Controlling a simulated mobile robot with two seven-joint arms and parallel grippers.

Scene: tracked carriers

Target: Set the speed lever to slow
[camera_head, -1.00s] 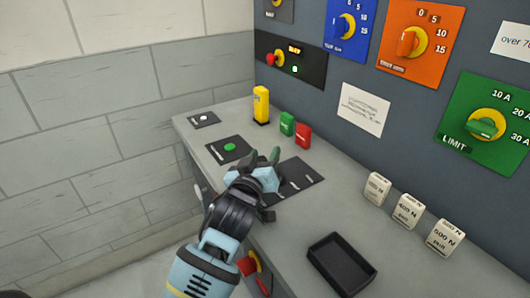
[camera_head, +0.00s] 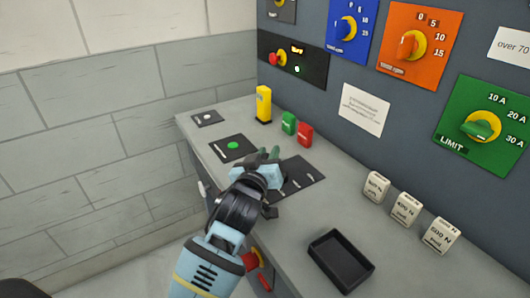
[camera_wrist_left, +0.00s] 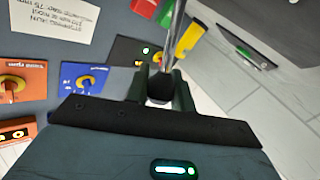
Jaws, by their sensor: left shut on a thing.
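My left gripper (camera_head: 270,156) is over the black lever plate (camera_head: 300,182) on the grey console, in the head view. In the left wrist view, my left gripper (camera_wrist_left: 161,84) is shut on the speed lever's dark knob (camera_wrist_left: 160,88), with a metal rod (camera_wrist_left: 174,35) running up from it. In the head view the lever is hidden behind my gripper and wrist. The plate carries several small light marks, too small to read. My right gripper is not in view.
A plate with a green button (camera_head: 232,145) lies just left of my gripper. A yellow block (camera_head: 263,104), a green block (camera_head: 289,123) and a red block (camera_head: 305,134) stand behind. A black tray (camera_head: 341,261) and several white weights (camera_head: 407,208) are at right.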

